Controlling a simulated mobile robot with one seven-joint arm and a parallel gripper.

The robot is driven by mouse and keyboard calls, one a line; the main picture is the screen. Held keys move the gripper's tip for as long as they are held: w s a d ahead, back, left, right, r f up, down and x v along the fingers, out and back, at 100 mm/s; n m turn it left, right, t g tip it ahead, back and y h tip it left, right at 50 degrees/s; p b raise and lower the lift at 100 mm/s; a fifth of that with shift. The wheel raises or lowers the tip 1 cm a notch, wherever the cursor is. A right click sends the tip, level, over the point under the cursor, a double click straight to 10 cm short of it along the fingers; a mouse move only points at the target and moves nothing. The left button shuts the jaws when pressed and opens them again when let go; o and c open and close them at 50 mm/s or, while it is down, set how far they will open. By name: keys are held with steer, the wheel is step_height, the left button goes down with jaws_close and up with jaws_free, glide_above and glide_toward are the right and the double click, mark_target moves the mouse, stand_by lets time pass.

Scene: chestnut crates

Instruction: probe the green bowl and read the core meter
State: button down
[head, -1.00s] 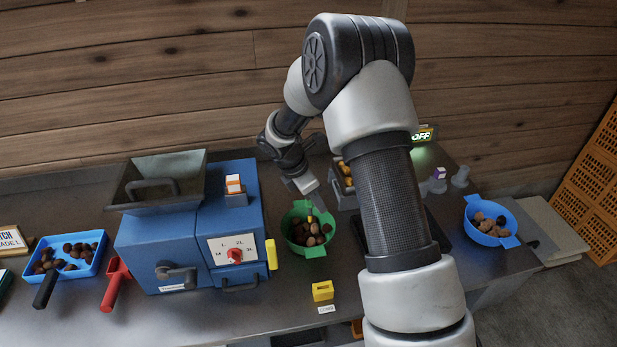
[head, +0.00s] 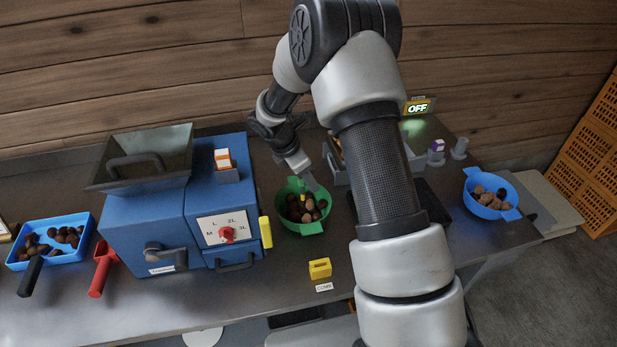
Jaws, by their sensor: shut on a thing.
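The green bowl (head: 304,228), with two side handles, stands on the metal bench and holds several brown chestnuts. My gripper (head: 306,180) is directly above its far side, pointing down. A yellow block (head: 320,268) with a small label stands on the bench in front of the bowl. No core meter reading can be made out.
A blue machine (head: 165,225) with a hopper and dial stands left of the bowl. Left of it are a red scoop (head: 103,268) and a blue tray (head: 50,258) of chestnuts. A blue bowl (head: 490,202) stands right.

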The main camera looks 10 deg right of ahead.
steer(key=shift+f+b, duration=1.7)
steer(key=shift+f, duration=1.15)
stand_by(1.2)
step_height(320, 180, up, 9)
steer(key=p, duration=0.7)
steer(key=shift+r, duration=0.1)
